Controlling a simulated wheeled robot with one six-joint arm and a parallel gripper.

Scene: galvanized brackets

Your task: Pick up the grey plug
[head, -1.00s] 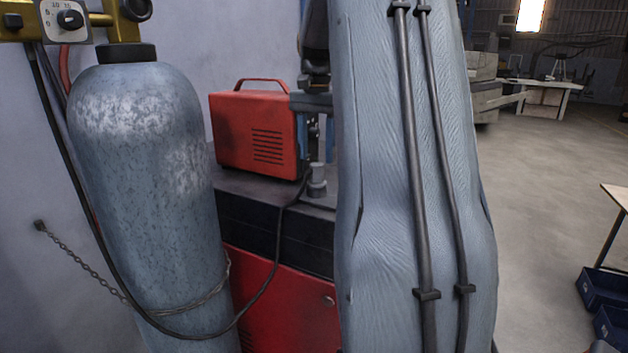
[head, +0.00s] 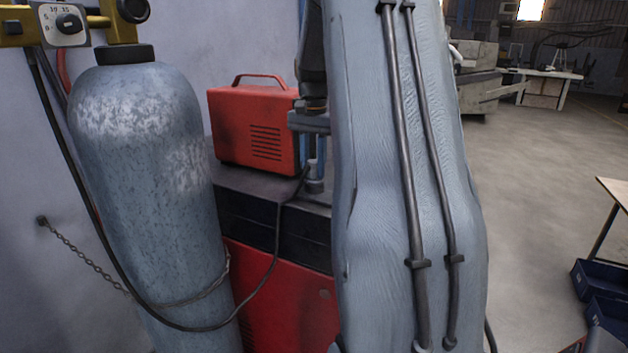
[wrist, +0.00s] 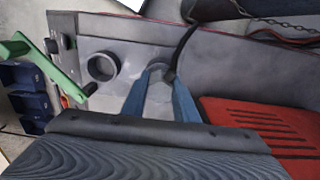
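The grey plug (head: 315,184) stands upright on top of the red and black cabinet (head: 277,290), beside the red machine (head: 253,128). In the wrist view the plug (wrist: 158,98) shows as a pale grey shape between the blue fingers. My gripper (wrist: 159,74) points down, with its fingertips at or just above the plug, one finger on each side. The fingers look apart; I cannot make out contact. In the head view my gripper (head: 313,150) is partly hidden by my arm.
A large grey-blue gas cylinder (head: 145,190) stands left, held by a chain. A black cable (head: 277,235) loops near the plug. The wrist view shows a grey ring (wrist: 102,67), a green handle (wrist: 58,72) and blue bins (wrist: 25,92). Open floor (head: 540,150) lies right.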

